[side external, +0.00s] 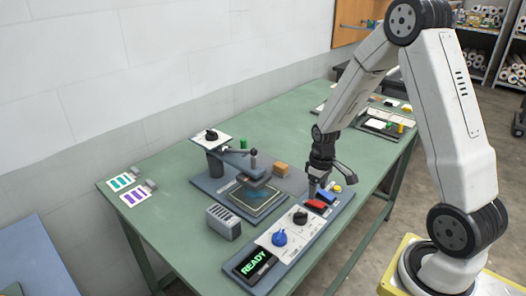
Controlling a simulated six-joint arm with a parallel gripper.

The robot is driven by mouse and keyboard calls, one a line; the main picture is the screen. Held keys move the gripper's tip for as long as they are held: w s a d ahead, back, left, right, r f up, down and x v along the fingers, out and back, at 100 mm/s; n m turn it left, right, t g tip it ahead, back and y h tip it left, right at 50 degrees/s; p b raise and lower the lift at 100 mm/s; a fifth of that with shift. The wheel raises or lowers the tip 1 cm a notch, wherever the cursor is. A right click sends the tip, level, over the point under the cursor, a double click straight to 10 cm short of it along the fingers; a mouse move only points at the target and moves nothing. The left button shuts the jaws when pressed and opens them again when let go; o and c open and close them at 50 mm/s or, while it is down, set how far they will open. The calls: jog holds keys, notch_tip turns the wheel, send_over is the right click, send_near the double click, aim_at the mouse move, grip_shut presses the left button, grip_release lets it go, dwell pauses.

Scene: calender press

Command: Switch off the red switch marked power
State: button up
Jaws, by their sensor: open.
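The red switch (315,204) sits on the long control panel (262,241) at the front of the green table. Its marking is too small to read, and I cannot tell its on or off position. My gripper (326,187) is open, pointing down over the far end of the panel, just above and behind the red switch. One finger comes close to the switch; I cannot tell if they touch. The display (254,264) at the panel's near end reads READY in green.
The panel also has a blue knob (280,237), a black knob (300,217) and a yellow button (337,188). Behind it stands a press with a lever (232,151). A grey vented box (223,221) is left of the panel.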

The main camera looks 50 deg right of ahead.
aim_at(316, 202)
jog(key=shift+f, duration=2.4)
grip_shut()
